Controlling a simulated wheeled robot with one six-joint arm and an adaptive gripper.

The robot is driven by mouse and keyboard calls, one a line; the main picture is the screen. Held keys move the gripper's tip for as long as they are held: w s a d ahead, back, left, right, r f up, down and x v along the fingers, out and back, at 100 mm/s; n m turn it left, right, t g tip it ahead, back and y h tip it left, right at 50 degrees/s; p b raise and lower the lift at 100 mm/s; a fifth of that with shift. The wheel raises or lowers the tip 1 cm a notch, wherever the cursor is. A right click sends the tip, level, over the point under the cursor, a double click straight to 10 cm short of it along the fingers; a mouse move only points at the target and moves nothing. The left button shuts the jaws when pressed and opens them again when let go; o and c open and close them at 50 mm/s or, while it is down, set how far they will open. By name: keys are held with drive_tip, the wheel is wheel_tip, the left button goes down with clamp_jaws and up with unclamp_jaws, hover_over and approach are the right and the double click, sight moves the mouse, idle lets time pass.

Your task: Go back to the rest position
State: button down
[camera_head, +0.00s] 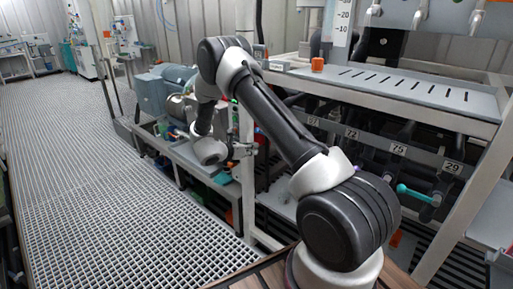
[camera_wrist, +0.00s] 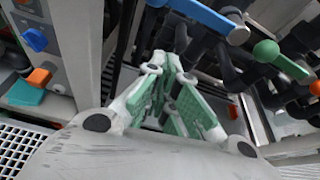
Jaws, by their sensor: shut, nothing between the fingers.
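My arm reaches forward and bends down in the head view, with my gripper (camera_head: 246,150) beside the front of the metal frame and low equipment bench. The gripper is small there and partly hard to make out against the background. In the wrist view my gripper (camera_wrist: 173,62) shows its green-padded fingers brought together with nothing held between them. Dark pipes and valves lie beyond the fingertips. A blue valve handle (camera_wrist: 203,14) is above and right of the fingers, and a green valve handle (camera_wrist: 280,58) is further right. Both stand apart from the fingers.
A metal rack with a slotted shelf (camera_head: 400,88) and a turquoise valve handle (camera_head: 414,195) stands right of my arm. A motor (camera_head: 165,88) sits on the low bench behind the gripper. The grated floor (camera_head: 95,190) at left is clear.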

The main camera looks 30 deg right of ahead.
drive_tip(key=v, duration=0.6)
drive_tip(key=w+a+f+n+t+y, duration=0.35)
drive_tip(key=a+f+n+y, duration=0.45)
drive_tip(key=n, duration=0.9)
drive_tip(key=s+a+r+n+g+y, duration=0.2)
drive_tip(key=s+a+r+n+y, duration=0.5)
drive_tip(key=n, duration=0.8)
drive_tip(key=s+d+r+n, duration=0.4)
drive_tip(key=s+r, duration=0.5)
drive_tip(key=s, duration=0.3)
drive_tip(key=s+d+r+n+g+h, duration=0.1)
drive_tip(key=s+d+r+n, duration=0.3)
drive_tip(key=s+r+n, duration=0.3)
drive_tip(key=s+d+r+n, duration=0.5)
drive_tip(key=s+r, duration=0.8)
drive_tip(key=s, duration=0.3)
drive_tip(key=shift+s+r+n+h, duration=0.2)
drive_tip(key=shift+s+n+h, duration=0.1)
drive_tip(key=shift+s+n, duration=0.15)
